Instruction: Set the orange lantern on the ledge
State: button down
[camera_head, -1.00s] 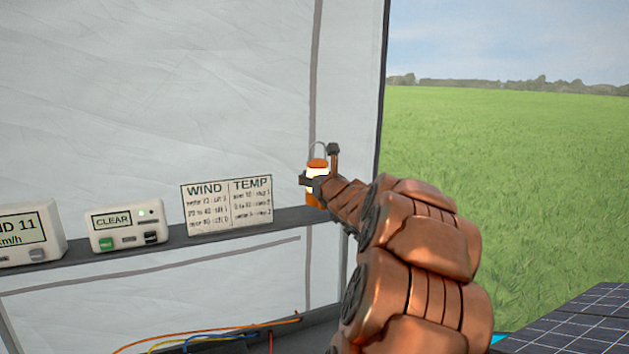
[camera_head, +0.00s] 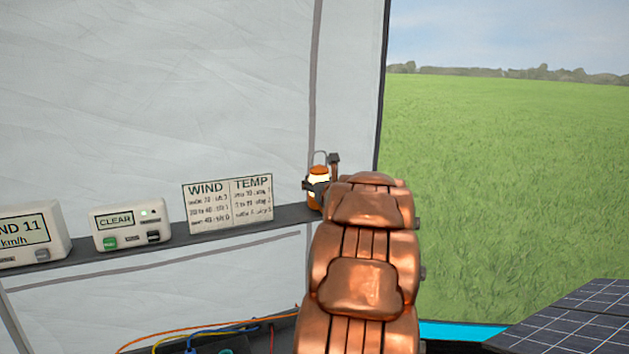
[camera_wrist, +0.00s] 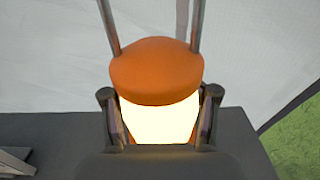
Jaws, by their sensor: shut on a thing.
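The orange lantern (camera_head: 318,173) has an orange cap, a glowing pale body and a thin wire handle. It is upright at the right end of the dark ledge (camera_head: 185,237). My gripper (camera_head: 317,187) is shut around the lantern's glowing body. In the wrist view the lantern (camera_wrist: 155,70) fills the middle, with a finger of my gripper (camera_wrist: 157,118) on each side. Its base is hidden there by my gripper. In the head view my arm hides part of the ledge's end, and I cannot tell whether the base touches the ledge.
A WIND and TEMP card (camera_head: 228,204) stands on the ledge left of the lantern. Further left are a CLEAR box (camera_head: 130,225) and a wind meter (camera_head: 30,233). Loose wires (camera_head: 205,335) lie below. A solar panel (camera_head: 570,320) is at lower right.

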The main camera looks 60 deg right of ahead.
jog(key=shift+f, duration=0.1)
jog(key=shift+c, duration=1.6)
grip_release()
jog(key=shift+s, duration=0.15)
jog(key=b+v, duration=0.3)
jog(key=v, duration=0.9)
